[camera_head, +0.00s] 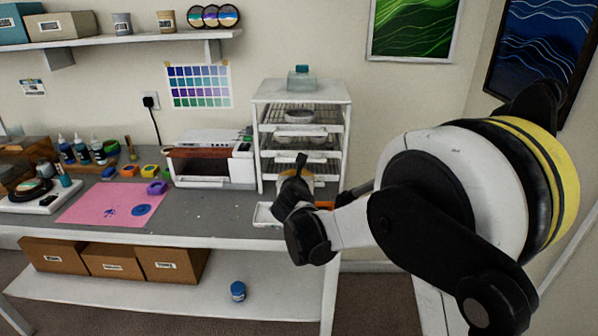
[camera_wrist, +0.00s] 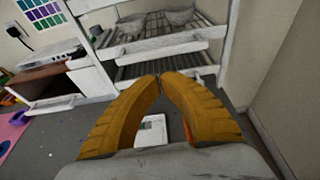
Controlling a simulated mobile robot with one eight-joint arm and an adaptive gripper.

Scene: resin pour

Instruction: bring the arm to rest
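My arm reaches in from the right in the head view, bent, with its wrist over the bench's right end. My gripper (camera_head: 301,166) is in front of the white drying rack (camera_head: 300,96), mostly hidden behind my own wrist. In the wrist view the two ribbed orange fingers of my gripper (camera_wrist: 161,78) curve in and their tips meet. Nothing shows held between them. A small white tray (camera_wrist: 151,131) shows below through the gap between the fingers; it also lies on the bench in the head view (camera_head: 262,214).
A white machine with a brown front (camera_head: 203,165) stands left of the rack. A pink mat (camera_head: 105,206), bottles and colored cups occupy the bench's left side. A blue jar (camera_head: 238,290) stands on the lower shelf. The bench between mat and tray is mostly clear.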

